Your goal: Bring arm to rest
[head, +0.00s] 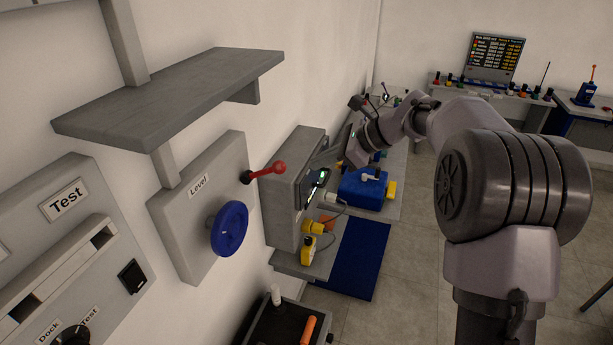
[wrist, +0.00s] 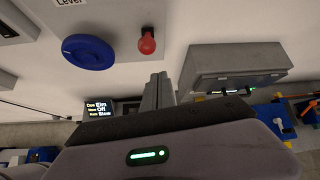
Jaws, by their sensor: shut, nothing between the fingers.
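My arm reaches out from the right side of the head view and bends back toward the wall. My gripper (head: 330,155) is beside the grey wall box, and its fingertips are hard to make out there. In the wrist view my gripper (wrist: 158,80) shows its two grey fingers together, with nothing held between them. The fingers are in free air, apart from the wall fittings.
A grey wall box (head: 293,190), a red-knobbed lever (head: 268,171) and a blue wheel (head: 230,229) are on the left wall, below a grey shelf (head: 170,95). A blue case (head: 362,188) stands beyond the box. Floor (head: 400,260) is clear near the arm.

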